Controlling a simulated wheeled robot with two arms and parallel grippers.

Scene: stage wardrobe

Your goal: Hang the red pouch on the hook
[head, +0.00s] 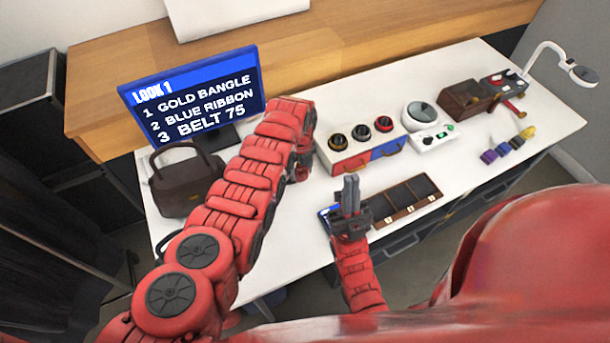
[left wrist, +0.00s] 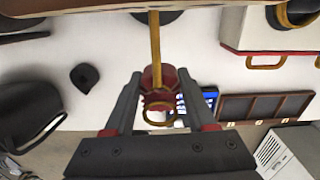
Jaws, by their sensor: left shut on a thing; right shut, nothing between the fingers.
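My left gripper (left wrist: 160,76) is shut on the red pouch (left wrist: 148,79), which shows as a small red shape between its fingertips in the left wrist view. A gold ring (left wrist: 160,123) shows at the pouch, on the near side. A thin gold bar (left wrist: 155,45) runs from the top of that view down to the pouch; I cannot tell whether it is the hook or whether the two touch. In the head view my left arm hides the pouch and most of that gripper. My right gripper (head: 351,192) is shut and empty, pointing up beside the compartment tray.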

